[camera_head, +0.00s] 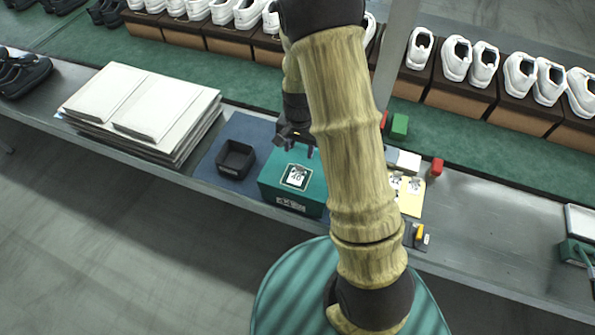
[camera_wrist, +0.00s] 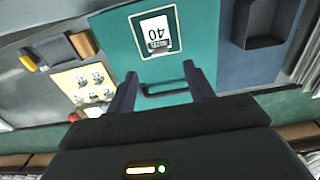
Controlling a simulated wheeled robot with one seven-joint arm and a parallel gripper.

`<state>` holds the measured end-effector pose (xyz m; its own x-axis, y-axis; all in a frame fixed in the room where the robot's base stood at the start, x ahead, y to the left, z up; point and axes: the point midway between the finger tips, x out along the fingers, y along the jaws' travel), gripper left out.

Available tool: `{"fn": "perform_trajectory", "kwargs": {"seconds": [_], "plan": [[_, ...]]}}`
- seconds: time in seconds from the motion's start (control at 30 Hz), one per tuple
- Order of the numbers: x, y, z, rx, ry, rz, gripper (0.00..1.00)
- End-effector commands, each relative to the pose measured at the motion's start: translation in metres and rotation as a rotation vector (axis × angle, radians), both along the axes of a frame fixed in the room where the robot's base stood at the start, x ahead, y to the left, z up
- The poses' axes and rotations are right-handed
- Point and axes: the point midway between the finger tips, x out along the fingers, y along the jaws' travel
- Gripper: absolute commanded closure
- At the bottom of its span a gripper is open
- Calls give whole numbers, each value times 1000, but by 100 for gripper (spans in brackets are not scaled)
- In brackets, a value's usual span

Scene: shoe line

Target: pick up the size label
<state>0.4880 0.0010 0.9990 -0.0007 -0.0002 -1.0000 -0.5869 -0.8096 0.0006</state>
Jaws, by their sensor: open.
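A white size label (camera_wrist: 157,33) printed with a dark "40" lies on the lid of a green box (camera_wrist: 200,20), inside a thin pale outline. In the head view the label (camera_head: 296,177) shows on top of the green box (camera_head: 272,178). A pale yellow sheet (camera_wrist: 62,80) with several small printed labels lies beside the box; in the head view my arm partly covers this sheet (camera_head: 413,206). My gripper (camera_wrist: 160,74) is open and empty, its two fingers apart near the lid's edge beside the label. In the head view my gripper (camera_head: 296,137) is above the box's far side.
A black open tray (camera_head: 236,159) stands left of the box on a blue mat (camera_head: 212,168). Stacked white paper (camera_head: 148,105) lies farther left. Red, green and white blocks (camera_head: 400,124) stand to the right, and shoes on brown boxes (camera_head: 462,100) line the back. The bench at right is mostly clear.

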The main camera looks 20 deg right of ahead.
Motion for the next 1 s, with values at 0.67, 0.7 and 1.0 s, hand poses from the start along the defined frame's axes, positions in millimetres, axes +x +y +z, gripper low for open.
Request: {"fn": "perform_trajectory", "kwargs": {"seconds": [0.67,0.7,1.0], "plan": [[0,-3,-39,0,0,-5,47],[0,-2,-41,0,0,-4,47],[2,-4,-67,0,4,-2,47]]}}
